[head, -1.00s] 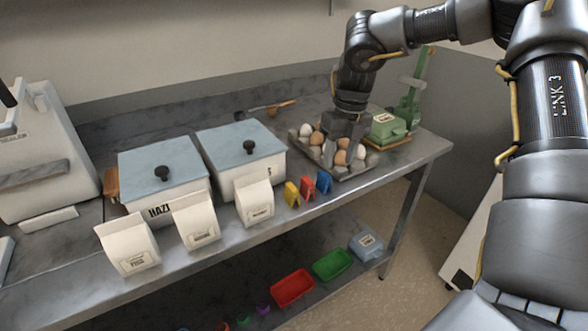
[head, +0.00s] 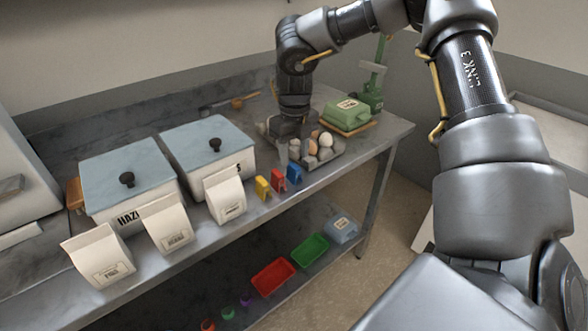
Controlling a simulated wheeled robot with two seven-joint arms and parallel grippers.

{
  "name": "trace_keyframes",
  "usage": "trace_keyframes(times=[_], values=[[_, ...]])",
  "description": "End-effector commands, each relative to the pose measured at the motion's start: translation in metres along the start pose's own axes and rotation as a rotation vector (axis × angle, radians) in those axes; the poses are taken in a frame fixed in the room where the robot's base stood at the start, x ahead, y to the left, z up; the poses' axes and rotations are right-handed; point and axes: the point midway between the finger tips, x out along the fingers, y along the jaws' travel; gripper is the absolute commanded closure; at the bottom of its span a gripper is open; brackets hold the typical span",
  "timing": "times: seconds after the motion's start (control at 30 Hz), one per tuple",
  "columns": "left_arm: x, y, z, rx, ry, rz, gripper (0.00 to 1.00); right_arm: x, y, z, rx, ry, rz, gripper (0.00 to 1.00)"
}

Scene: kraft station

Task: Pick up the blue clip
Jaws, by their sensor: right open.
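The blue clip (head: 294,177) stands on the metal table near its front edge, at the right end of a short row with a red clip (head: 279,181) and a yellow clip (head: 262,188). My right gripper (head: 290,157) points down just behind the blue clip, over the left part of the egg tray. It is open and holds nothing that I can see. It appears apart from the clip, though the exact gap is hard to judge. It hides some of the eggs. My left gripper is not in view.
The egg tray (head: 325,160) lies right behind the clips. White paper bags (head: 226,200) and lidded white bins (head: 212,142) stand to the left. A lower shelf holds a red tray (head: 273,278) and a green tray (head: 310,249).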

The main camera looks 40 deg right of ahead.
Motion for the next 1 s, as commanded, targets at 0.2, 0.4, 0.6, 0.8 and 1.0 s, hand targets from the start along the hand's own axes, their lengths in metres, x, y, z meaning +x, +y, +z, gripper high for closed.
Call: trace_keyframes(times=[0.2,0.4,0.6,0.8,1.0], values=[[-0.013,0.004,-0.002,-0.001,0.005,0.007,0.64,0.030,0.002,-0.002,0.001,0.007,0.001,0.55],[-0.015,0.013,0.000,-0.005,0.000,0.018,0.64,0.048,0.002,-0.001,0.000,0.003,0.001,0.55],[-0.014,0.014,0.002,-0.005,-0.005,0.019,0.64,0.049,0.002,-0.001,0.000,0.001,0.001,0.55],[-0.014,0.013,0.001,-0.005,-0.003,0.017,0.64,0.049,0.002,-0.001,0.000,0.001,0.001,0.78],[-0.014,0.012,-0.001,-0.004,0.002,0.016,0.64,0.049,0.002,-0.001,0.000,0.001,0.000,1.00]])
